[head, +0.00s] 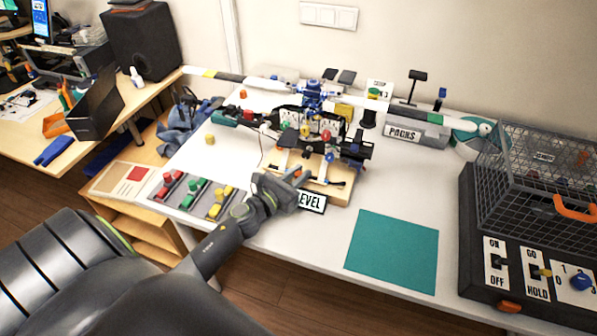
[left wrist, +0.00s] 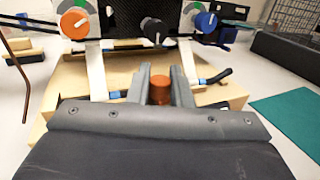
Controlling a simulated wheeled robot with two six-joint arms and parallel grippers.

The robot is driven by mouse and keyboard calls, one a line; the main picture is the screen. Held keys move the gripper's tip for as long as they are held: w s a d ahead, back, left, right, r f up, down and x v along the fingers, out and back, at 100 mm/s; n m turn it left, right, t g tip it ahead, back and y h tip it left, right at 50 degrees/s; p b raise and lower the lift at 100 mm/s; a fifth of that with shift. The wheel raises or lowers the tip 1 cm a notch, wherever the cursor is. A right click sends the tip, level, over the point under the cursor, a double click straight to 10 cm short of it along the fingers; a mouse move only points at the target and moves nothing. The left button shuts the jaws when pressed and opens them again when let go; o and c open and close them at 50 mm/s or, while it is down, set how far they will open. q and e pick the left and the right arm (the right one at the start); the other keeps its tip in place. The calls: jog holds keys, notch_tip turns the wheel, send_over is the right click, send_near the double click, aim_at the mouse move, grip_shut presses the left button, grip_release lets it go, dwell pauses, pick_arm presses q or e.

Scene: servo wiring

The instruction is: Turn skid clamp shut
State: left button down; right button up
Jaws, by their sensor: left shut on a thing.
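A wooden stand (head: 338,192) on the white table carries a dark model with coloured dials. My left gripper (head: 299,178) reaches in at the stand's front left edge. In the left wrist view its two grey fingers (left wrist: 160,88) are closed around a short orange-brown knob (left wrist: 160,92), which I take to be the skid clamp. White struts (left wrist: 97,72) come down to dark skid rods with blue bands (left wrist: 203,83) on the wood (left wrist: 70,103). The knob's lower part is hidden by my gripper. My right gripper is not in view.
A LEVEL sign (head: 312,201) stands right beside my left gripper. Coloured switches (head: 193,193) lie to the left. A teal mat (head: 393,250) is bare at the right front. A wire cage (head: 540,165) and a switch panel (head: 512,285) fill the right side.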

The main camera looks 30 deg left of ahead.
pick_arm(q)
jog(key=shift+m+g+h+b, duration=0.5)
jog(key=shift+m+h+b, duration=0.65)
jog(key=shift+h, duration=0.75)
jog(key=shift+r, duration=0.1)
jog(key=c, duration=1.4)
grip_release()
jog(key=shift+o, duration=0.2)
